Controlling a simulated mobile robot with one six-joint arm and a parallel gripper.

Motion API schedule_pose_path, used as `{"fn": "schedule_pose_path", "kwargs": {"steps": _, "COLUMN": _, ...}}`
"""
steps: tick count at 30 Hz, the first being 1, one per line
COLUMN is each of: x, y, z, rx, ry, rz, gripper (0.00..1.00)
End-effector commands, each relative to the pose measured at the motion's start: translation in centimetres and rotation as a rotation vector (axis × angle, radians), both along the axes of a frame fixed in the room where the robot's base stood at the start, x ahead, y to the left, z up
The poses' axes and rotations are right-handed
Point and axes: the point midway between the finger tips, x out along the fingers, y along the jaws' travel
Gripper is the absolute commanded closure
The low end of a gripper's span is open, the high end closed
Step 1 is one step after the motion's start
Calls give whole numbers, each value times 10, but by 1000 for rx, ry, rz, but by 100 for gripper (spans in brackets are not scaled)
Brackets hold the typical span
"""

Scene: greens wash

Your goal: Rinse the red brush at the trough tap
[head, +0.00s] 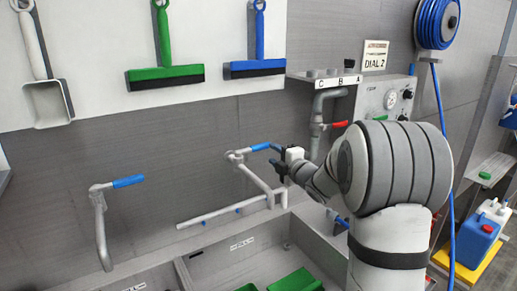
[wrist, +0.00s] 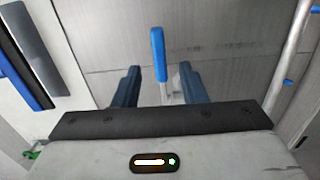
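My gripper (head: 277,160) is open in front of the wall above the trough (head: 188,272). In the wrist view, its two dark blue fingers (wrist: 158,86) stand apart. The blue lever (wrist: 158,52) of the middle tap shows in the gap between them and reaches past the fingertips; no contact is visible. The same blue lever (head: 261,147) is just left of the gripper in the head view. The left tap (head: 101,225) has its own blue lever (head: 128,181). I see no red brush in either view.
Green items (head: 296,281) lie low in the trough. A white bar (head: 222,212) with blue nozzles runs below the middle tap. A pipe with a red lever (head: 340,124) and a dial box (head: 385,98) are at right. A green squeegee (head: 165,75) hangs above.

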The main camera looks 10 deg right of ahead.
Motion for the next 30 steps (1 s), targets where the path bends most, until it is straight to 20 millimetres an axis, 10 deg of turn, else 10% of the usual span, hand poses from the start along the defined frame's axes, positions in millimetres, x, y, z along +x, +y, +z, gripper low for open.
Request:
{"fn": "schedule_pose_path", "kwargs": {"steps": 18, "x": 69, "y": 30, "z": 1, "rx": -13, "ry": -21, "rz": 23, "gripper": 62}}
{"fn": "schedule_pose_path", "kwargs": {"steps": 30, "x": 74, "y": 33, "z": -1, "rx": -13, "ry": -21, "rz": 23, "gripper": 66}}
